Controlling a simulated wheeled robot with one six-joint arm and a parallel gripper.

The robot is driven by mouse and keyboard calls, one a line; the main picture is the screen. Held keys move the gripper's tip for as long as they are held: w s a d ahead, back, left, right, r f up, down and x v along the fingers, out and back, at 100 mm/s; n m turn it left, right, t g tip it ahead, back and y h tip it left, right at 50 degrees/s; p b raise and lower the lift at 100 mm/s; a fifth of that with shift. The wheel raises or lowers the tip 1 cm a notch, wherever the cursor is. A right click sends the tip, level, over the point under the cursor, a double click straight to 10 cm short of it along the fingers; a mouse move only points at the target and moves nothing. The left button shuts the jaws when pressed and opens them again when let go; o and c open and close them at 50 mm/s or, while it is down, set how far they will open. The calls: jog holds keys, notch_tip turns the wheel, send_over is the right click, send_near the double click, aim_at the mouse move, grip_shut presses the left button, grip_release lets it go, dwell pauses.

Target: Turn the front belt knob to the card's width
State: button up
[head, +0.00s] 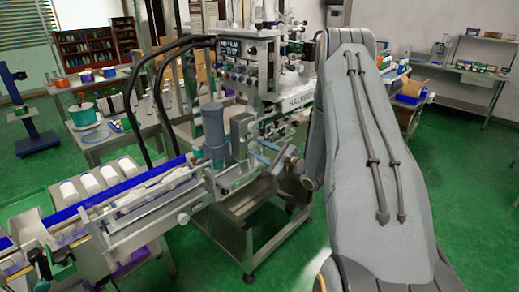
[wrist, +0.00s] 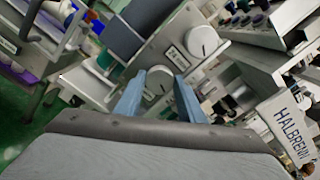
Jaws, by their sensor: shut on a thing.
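In the wrist view, a pale round knob (wrist: 157,86) with a dark mark sits on a grey panel between the two blue fingers of my gripper (wrist: 160,79). The fingers are shut on this knob, one on each side. A second, similar white knob (wrist: 203,41) with a dark pointer line sits up and right on the panel, apart from the fingers. In the head view my gripper (head: 262,153) is at the machine's side, and the held knob is hard to make out there. I cannot make out a width card.
The conveyor (head: 150,205) runs to the lower left, with white bottles (head: 88,183) beside it. A grey motor cylinder (head: 213,130) stands close left of my gripper. The control box (head: 250,65) is above. Green floor (head: 460,180) is clear at right.

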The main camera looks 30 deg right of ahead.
jog(key=shift+m, duration=0.8)
jog(key=o, duration=1)
jog(key=shift+o, duration=0.2)
jog(key=shift+d, duration=0.1)
jog(key=b+v, duration=0.2)
jog(key=v, duration=0.5)
jog(key=shift+s, duration=0.35)
